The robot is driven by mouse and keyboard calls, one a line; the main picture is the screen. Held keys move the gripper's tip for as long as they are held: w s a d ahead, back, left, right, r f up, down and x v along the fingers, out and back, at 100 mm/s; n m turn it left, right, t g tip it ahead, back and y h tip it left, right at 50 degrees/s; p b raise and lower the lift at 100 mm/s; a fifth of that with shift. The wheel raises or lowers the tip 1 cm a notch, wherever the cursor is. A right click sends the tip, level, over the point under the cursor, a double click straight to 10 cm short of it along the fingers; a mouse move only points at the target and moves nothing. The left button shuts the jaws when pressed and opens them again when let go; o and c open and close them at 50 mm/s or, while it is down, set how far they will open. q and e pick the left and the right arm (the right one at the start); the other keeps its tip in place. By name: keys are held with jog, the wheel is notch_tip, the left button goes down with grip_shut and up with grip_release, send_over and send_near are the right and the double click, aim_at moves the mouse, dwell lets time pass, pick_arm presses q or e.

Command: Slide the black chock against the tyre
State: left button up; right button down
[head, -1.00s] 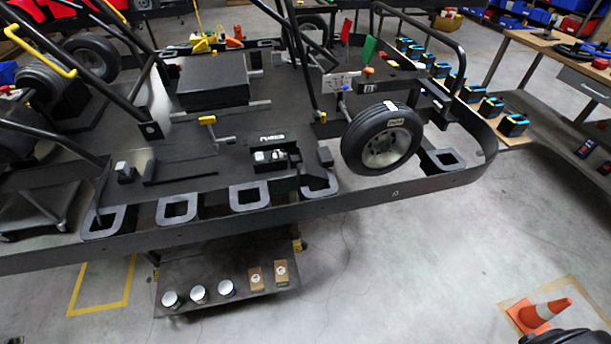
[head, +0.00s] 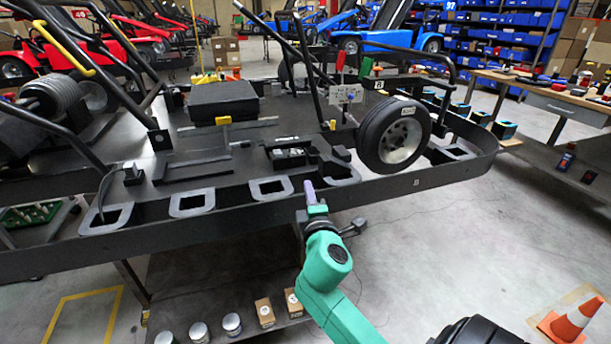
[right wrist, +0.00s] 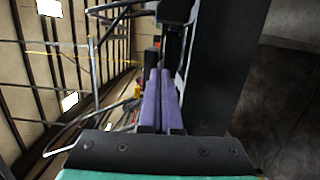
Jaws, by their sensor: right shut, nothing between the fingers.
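The tyre (head: 375,138), black with a pale hub, stands upright at the right end of the dark kart frame in the head view. A small black block, which looks like the chock (head: 341,154), sits just left of the tyre; I cannot tell whether they touch. My right gripper (head: 309,186) has purple fingers shut with nothing between them, at the frame's near edge, left of and nearer than the block. In the right wrist view the closed fingers (right wrist: 160,76) point away from the camera; the chock cannot be made out there. My left gripper is out of view.
The frame's near side rail (head: 415,181) runs across below the tyre, with several grey loop plates (head: 270,188) behind it. A black box (head: 288,156) lies left of the block. Tins and cartons (head: 265,312) stand on a low shelf. An orange cone (head: 570,318) is on the floor.

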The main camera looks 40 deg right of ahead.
aim_at(342, 165)
jog(key=w+d, duration=0.2)
jog(key=w+d+p, duration=0.1)
jog(key=w+d, duration=0.1)
jog(key=d, duration=0.1)
jog(key=w+d, duration=0.2)
jog(key=d, duration=0.1)
jog(key=shift+w+d, duration=0.25)
jog(key=shift+f, duration=0.1)
jog(key=d, duration=0.2)
jog(key=s+d, duration=0.1)
jog(key=d, duration=0.2)
jog(key=s+d, duration=0.1)
jog(key=d, duration=0.1)
jog(key=shift+d+p, duration=0.3)
jog(key=shift+p, duration=0.1)
jog(key=shift+a, duration=0.1)
